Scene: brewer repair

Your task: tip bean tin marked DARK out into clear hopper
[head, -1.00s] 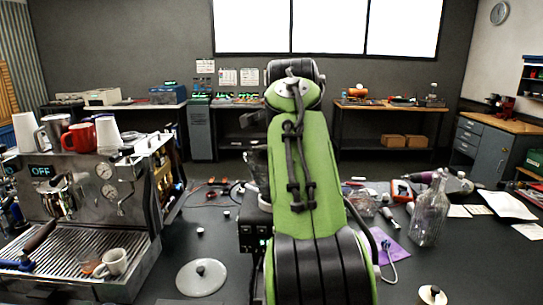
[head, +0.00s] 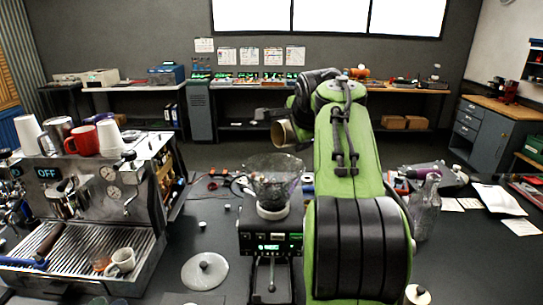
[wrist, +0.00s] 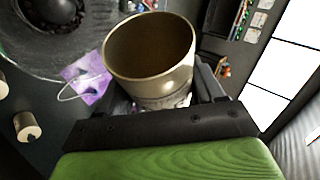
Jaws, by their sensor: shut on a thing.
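In the wrist view my gripper (wrist: 160,97) is shut around the tin (wrist: 150,72). The tin's mouth faces the camera and its inside looks bare and brown; the bottom is hard to see. No DARK marking is readable. The hopper sits on a black grinder (head: 270,243); in the wrist view its round clear rim (wrist: 92,72) lies left of the tin, apart from it. No falling beans show.
An espresso machine (head: 85,200) with cups on top stands at left. A clear lid (head: 205,270) lies on the dark bench left of the grinder. A clear bottle (head: 426,208) stands right of my arm. Several small tools and parts lie behind.

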